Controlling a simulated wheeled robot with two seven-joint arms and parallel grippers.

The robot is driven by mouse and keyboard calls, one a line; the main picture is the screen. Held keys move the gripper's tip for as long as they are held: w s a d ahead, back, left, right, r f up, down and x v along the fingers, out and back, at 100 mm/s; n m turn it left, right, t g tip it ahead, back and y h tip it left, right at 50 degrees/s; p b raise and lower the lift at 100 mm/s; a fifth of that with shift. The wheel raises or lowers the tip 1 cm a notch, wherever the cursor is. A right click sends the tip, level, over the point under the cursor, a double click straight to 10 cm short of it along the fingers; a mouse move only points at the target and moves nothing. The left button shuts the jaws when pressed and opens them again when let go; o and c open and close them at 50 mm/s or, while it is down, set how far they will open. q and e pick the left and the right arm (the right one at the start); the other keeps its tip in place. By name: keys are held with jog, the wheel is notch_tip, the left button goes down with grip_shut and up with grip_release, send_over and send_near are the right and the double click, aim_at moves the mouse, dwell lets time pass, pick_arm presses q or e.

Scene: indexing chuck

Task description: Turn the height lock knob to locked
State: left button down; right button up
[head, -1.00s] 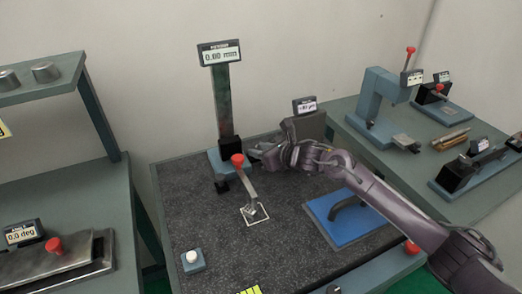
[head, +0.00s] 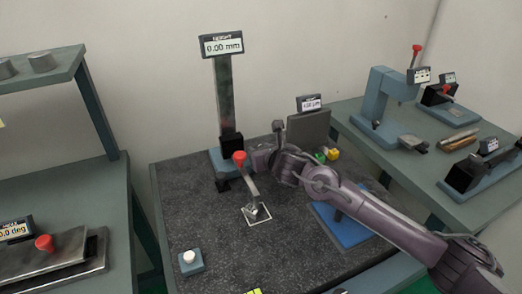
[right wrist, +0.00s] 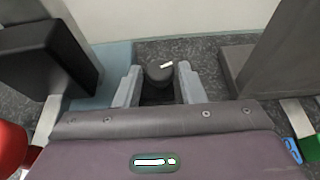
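The height gauge stands at the back of the dark granite plate, with a column (head: 224,95), a display (head: 222,45) reading 0.00 mm and a black carriage (head: 231,145). A dark round knob (right wrist: 160,69) with a white mark, apparently the height lock knob, shows in the right wrist view. My right gripper (right wrist: 157,82) is open, its two pale fingers on either side of the knob; I cannot tell whether they touch it. In the head view my right gripper (head: 262,158) is beside the gauge base and hides the knob. My left gripper is not in view.
A red-tipped lever (head: 239,158) stands close left of my right gripper. A grey block (head: 310,130) with a small display is behind it. A blue plate (head: 340,232) lies under my right arm.

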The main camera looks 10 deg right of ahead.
jog(key=shift+s, duration=0.1)
jog(key=v, duration=0.7)
jog(key=shift+s+r+b, duration=0.15)
jog(key=shift+s+b, duration=0.15)
jog(key=shift+s, duration=0.05)
